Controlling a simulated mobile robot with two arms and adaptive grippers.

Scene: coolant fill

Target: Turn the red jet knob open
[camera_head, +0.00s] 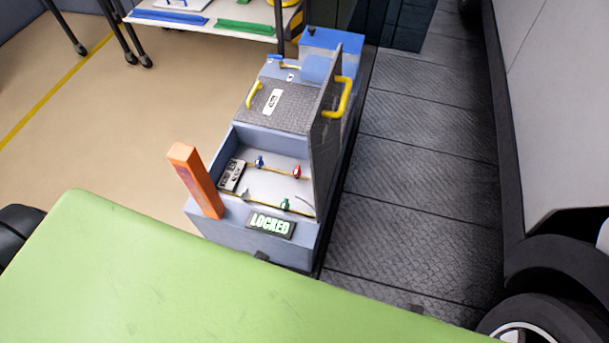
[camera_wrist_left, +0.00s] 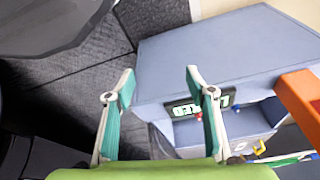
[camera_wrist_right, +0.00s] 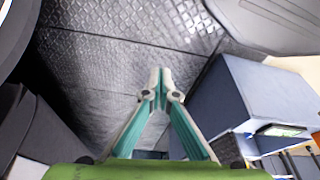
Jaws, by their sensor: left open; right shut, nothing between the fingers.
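The red jet knob (camera_head: 296,171) stands on a pipe inside the open bay of the blue-grey coolant unit (camera_head: 290,246) in the head view. A blue knob (camera_head: 259,161) is to its left and a green knob (camera_head: 285,204) is nearer the front. A lit sign (camera_head: 271,223) on the front reads LOCKED. My left gripper (camera_wrist_left: 158,82) is open and empty, with the unit ahead and to the right in its wrist view. My right gripper (camera_wrist_right: 160,80) is shut and empty, with the unit to its right in its wrist view. Neither gripper shows in the head view.
An orange post (camera_head: 196,181) rises at the bay's front left. A raised dark lid panel (camera_head: 325,130) with a yellow handle (camera_head: 343,97) stands along the bay's right side. A white workbench (camera_head: 215,14) is behind. Dark patterned floor (camera_head: 420,180) lies clear to the right, beside a large vehicle (camera_head: 560,120).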

